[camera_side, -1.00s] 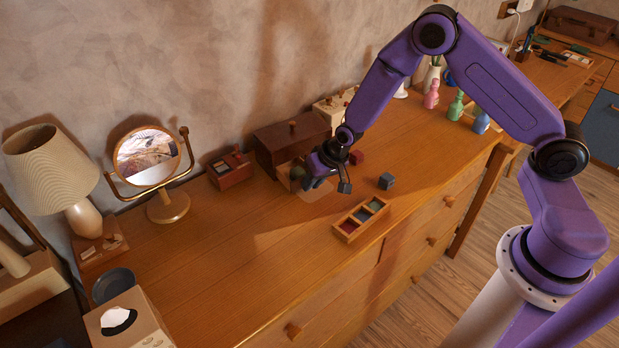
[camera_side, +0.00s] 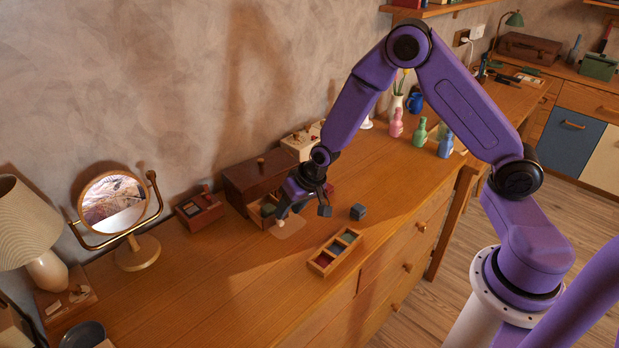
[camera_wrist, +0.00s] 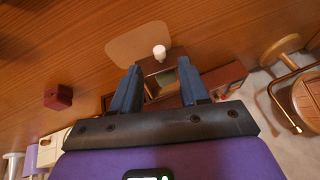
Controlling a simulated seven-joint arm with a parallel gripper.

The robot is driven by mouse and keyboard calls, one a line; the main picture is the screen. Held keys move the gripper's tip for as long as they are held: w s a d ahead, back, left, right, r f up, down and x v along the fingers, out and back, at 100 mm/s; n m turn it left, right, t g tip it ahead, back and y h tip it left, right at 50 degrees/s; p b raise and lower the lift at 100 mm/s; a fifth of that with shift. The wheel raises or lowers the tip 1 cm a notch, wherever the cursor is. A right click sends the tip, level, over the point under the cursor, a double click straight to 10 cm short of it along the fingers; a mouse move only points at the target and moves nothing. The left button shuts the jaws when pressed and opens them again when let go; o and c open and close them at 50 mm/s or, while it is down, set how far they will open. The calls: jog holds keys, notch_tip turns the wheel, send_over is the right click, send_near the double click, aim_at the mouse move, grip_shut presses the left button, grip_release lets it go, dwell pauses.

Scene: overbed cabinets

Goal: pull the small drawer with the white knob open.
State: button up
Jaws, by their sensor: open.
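The small dark-brown chest (camera_side: 258,178) stands against the wall in the side view. Its small drawer (camera_side: 262,211) sticks out at the front, with its light inside partly visible. The white knob (camera_side: 280,223) shows at the drawer's front, just below my gripper (camera_side: 289,209). In the wrist view the white knob (camera_wrist: 160,52) lies ahead of the gap between my open fingers (camera_wrist: 159,82), and the drawer front (camera_wrist: 158,66) shows behind it. My gripper is open and apart from the knob. The arm hides part of the drawer.
A pale flat patch (camera_side: 291,229) lies on the dresser top below the knob. A red box (camera_wrist: 58,97) is near in the wrist view. A mirror (camera_side: 135,253) stands at left.

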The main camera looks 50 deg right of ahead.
jog(key=v, duration=1.3)
jog(key=s+a+r+n+g, duration=0.1)
jog(key=s+a+n, duration=0.15)
jog(key=s, duration=0.35)
jog(key=s+a+r+n+g, duration=0.2)
jog(key=s+n, duration=0.2)
jog(key=s, duration=0.3)
jog(key=s+d+r+n, duration=0.1)
jog(key=s+d+n, duration=0.1)
jog(key=s+n, duration=0.2)
jog(key=s+d+r+n+g+h, duration=0.1)
jog(key=s+d+r+n, duration=0.1)
jog(key=s, duration=0.8)
jog(key=shift+s+d+n+g+h, duration=0.3)
jog(key=shift+s+d+n, duration=0.1)
jog(key=shift+n, duration=0.45)
jog(key=shift+w, duration=0.1)
dwell(3.0)
